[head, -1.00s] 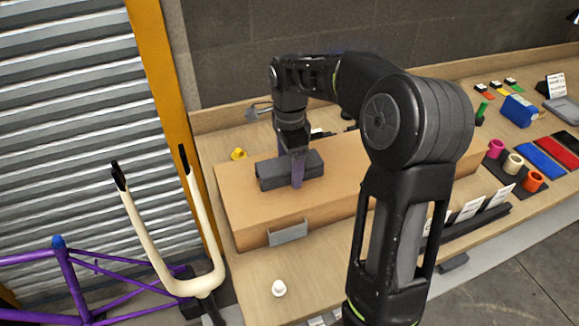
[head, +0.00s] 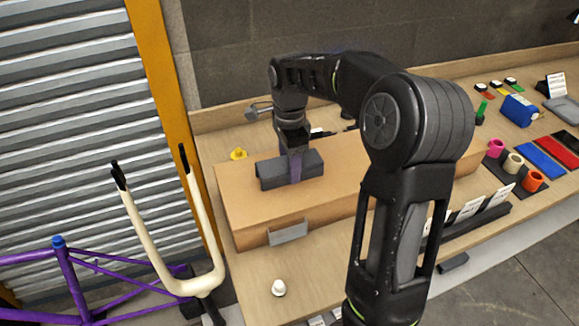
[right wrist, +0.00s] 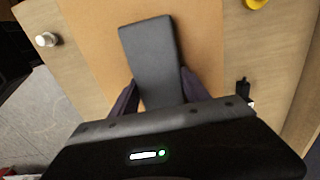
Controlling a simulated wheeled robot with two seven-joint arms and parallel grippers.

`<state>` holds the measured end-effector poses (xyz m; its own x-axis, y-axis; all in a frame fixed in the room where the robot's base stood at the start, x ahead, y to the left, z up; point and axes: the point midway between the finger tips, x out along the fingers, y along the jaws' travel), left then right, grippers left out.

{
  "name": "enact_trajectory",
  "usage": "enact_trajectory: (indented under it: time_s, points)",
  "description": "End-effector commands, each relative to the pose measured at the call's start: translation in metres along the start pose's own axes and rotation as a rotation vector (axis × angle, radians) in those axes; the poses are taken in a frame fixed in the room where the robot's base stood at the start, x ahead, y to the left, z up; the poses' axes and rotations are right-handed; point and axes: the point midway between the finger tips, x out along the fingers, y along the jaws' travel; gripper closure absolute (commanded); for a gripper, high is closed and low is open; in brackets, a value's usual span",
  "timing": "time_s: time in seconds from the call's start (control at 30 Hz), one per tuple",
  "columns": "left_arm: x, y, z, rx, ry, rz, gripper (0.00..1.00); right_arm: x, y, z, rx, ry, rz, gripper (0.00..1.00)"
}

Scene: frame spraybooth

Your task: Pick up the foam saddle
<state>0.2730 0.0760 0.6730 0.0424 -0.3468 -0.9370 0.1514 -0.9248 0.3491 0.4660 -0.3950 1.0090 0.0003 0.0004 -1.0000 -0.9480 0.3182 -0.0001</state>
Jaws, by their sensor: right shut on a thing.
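The foam saddle (head: 308,162) is a dark grey block lying on top of a long brown cardboard box (head: 243,202) on the workbench. My right gripper (head: 294,172) points down over it and is shut on it, one purple finger on its near side. In the right wrist view the saddle (right wrist: 150,58) lies between the two purple fingers (right wrist: 157,88), and its far part sticks out beyond them. I see no clear gap between the saddle and the box. My left gripper is not in view.
A white fork (head: 207,284) and a purple frame (head: 75,280) stand left of the bench. A small white knob (head: 279,288) sits in front of the box. A yellow piece (head: 238,154) lies behind it. Coloured rolls (head: 513,163) and a blue item (head: 519,110) are at right.

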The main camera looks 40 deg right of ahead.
Motion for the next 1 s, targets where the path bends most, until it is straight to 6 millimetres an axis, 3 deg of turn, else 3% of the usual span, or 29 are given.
enact_trajectory:
  time_s: [0.1,0.47,0.83,0.9,1.0]
  points:
    - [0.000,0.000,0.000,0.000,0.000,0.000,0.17,0.000,0.000,0.000,0.000,0.000,0.000,0.84]
    - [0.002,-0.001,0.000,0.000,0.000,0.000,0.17,-0.009,-0.001,0.000,0.000,0.000,-0.002,0.84]
    - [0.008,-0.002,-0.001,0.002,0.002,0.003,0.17,-0.074,-0.001,0.000,0.000,0.000,-0.004,0.84]
    - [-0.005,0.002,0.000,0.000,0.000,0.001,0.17,-0.092,0.000,0.000,0.000,0.000,-0.001,0.84]
    - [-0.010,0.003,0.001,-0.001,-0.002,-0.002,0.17,-0.100,0.000,0.000,-0.001,0.000,0.000,0.84]
